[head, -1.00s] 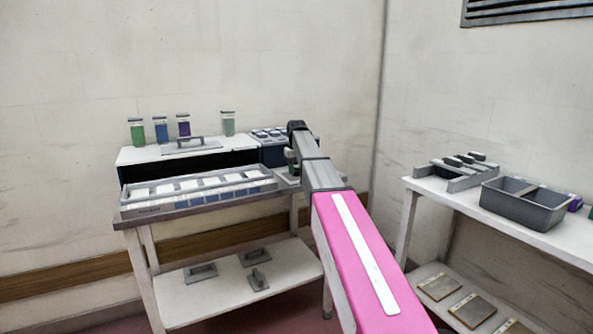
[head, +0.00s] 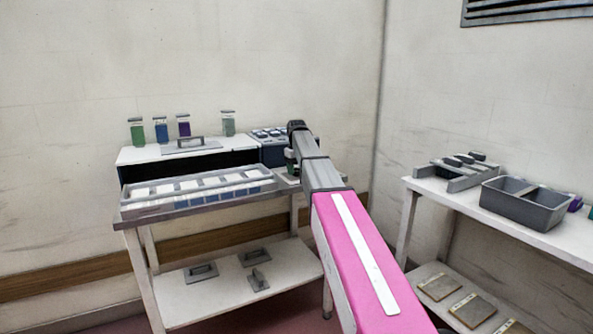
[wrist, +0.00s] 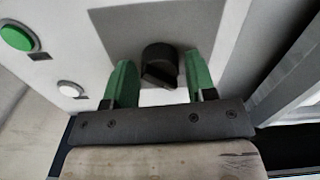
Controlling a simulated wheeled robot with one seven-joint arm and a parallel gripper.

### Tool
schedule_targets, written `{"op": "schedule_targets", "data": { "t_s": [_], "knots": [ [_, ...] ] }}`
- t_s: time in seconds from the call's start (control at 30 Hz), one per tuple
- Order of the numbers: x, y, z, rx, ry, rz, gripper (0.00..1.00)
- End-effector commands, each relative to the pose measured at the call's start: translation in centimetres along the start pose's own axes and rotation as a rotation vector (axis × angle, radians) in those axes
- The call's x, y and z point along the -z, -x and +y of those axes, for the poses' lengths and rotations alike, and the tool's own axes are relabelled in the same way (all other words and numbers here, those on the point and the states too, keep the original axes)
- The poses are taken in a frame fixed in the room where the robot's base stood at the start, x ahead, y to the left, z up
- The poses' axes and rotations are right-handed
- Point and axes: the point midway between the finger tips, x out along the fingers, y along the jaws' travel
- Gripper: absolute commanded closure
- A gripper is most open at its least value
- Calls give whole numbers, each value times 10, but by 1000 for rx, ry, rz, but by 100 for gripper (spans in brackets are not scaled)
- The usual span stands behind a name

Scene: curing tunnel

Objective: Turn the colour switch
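A black rotary knob (wrist: 159,64), apparently the colour switch, stands on a grey panel in the wrist view. Its raised grip bar lies slightly tilted. My gripper (wrist: 159,72) has two green fingers, one on each side of the knob. The fingers are open, with a visible gap to the knob on both sides. I cannot tell how deep the fingertips reach along the knob. In the head view my arm hides the knob and most of my gripper, at the right end of the left bench.
A green button (wrist: 17,36) and a white button (wrist: 69,89) sit left of the knob. A blue-grey box (head: 272,153) stands beside the white-topped tunnel (head: 140,155). A tray (head: 133,209) lies in front. A grey bin (head: 520,213) is on the right bench.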

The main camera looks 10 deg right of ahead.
Motion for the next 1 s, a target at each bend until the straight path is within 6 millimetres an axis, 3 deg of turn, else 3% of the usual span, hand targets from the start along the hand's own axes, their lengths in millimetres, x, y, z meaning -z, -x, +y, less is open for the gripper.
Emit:
{"op": "schedule_targets", "data": {
  "t_s": [0.43,0.8,1.0],
  "knots": [
    [0,8,0,0,-2,1,35],
    [1,73,0,-1,-1,2,35],
    [1,99,0,0,-1,1,35]
  ]
}}
